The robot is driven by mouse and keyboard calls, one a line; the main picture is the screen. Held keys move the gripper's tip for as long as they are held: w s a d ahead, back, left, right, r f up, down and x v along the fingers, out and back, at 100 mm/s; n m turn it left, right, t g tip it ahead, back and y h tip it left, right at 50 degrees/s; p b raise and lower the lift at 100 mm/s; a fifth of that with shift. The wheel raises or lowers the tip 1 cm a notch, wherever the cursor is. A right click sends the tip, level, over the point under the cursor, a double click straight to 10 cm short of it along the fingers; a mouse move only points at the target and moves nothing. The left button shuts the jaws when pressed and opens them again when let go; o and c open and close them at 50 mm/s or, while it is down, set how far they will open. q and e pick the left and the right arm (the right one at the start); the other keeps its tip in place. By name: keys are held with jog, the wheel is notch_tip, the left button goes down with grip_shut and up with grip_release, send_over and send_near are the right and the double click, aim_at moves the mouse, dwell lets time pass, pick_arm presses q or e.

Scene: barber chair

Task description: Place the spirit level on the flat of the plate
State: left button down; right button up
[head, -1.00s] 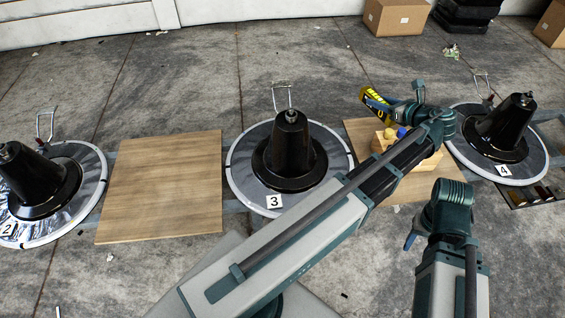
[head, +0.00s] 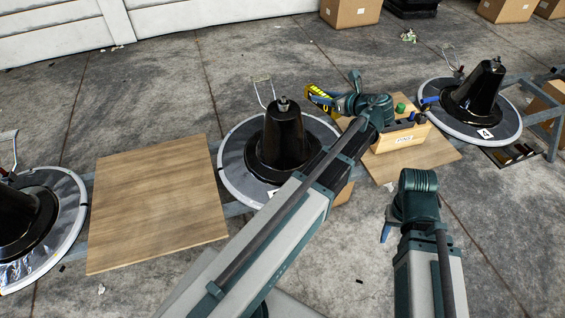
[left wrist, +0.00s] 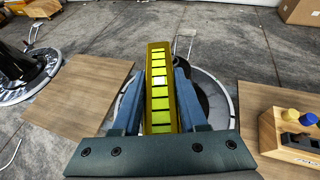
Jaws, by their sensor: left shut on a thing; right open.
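My left gripper (head: 335,103) is shut on the yellow and black spirit level (head: 319,96) and holds it up near the far right rim of the middle round plate (head: 238,182). In the left wrist view the level (left wrist: 160,80) stands lengthwise between the two blue fingers, with that plate (left wrist: 219,92) behind and below it. The plate carries a black cone (head: 283,138); my left arm hides its front right part and most of its number card. My right gripper (head: 386,232) is open and empty, low at the front right; its fingers are mostly hidden.
Other round plates with black cones stand at left (head: 70,225) and right (head: 505,125). A wooden board (head: 160,200) lies left of the middle plate. A wooden box (head: 400,140) with coloured-handled tools stands on another board at right. Cardboard boxes (head: 350,12) stand far back.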

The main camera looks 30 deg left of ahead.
pick_arm(q)
jog(key=s+a+f+b, duration=0.1)
jog(key=a+f+b, duration=0.5)
jog(key=f+b, duration=0.35)
jog(key=s+a+f+b, duration=0.2)
jog(key=a+f+b, duration=0.5)
jog(key=f, duration=0.4)
jog(key=b, duration=1.9)
send_over(261, 179)
notch_tip(261, 179, down, 17)
jog(key=shift+f+n+g+y, duration=0.2)
jog(key=shift+n+g+y, duration=0.1)
jog(key=shift+n+g, duration=0.1)
jog(key=shift+f, duration=0.1)
notch_tip(261, 179, down, 10)
jog(key=b, duration=1)
jog(key=shift+d, duration=0.1)
jog(key=shift+f, duration=0.1)
jog(key=shift+c, duration=2.2)
grip_release()
